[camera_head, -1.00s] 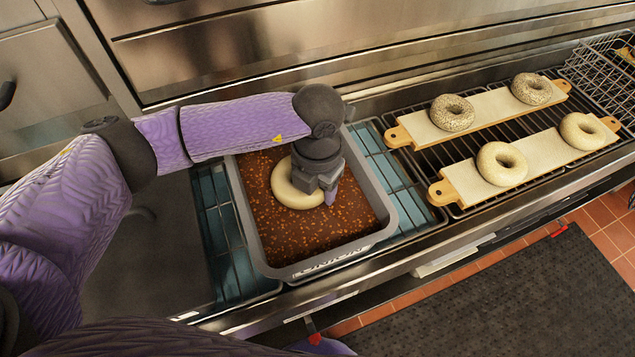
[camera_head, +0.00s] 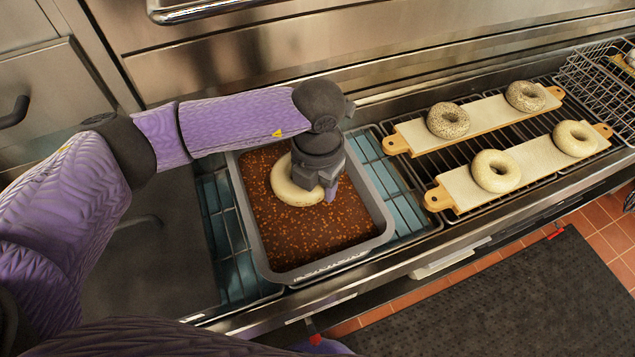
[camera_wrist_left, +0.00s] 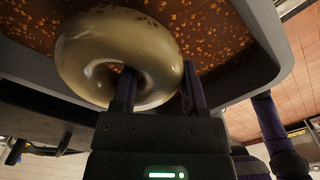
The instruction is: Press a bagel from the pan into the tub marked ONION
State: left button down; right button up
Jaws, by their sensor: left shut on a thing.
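A grey tub (camera_head: 382,222) holds brown onion topping (camera_head: 310,235); its front lettering is barely readable now. A plain pale bagel (camera_head: 285,187) is in the tub at the topping, toward its back. My left gripper (camera_head: 330,190) reaches down over the tub and is shut on the bagel's ring. In the left wrist view the bagel (camera_wrist_left: 95,50) has one finger through its hole and the other outside, with topping close behind it. Whether its underside touches the topping is hidden. My right gripper is not in view.
Two boards, a back one (camera_head: 480,118) and a front one (camera_head: 530,160), lie on a black rack at the right, each with two bagels. The back board's bagels (camera_head: 448,120) are speckled. A wire basket (camera_head: 600,75) stands at the far right.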

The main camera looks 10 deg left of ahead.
pick_arm(q)
notch_tip(320, 180, up, 7)
jog(key=p, duration=0.4)
jog(key=shift+f, duration=0.2)
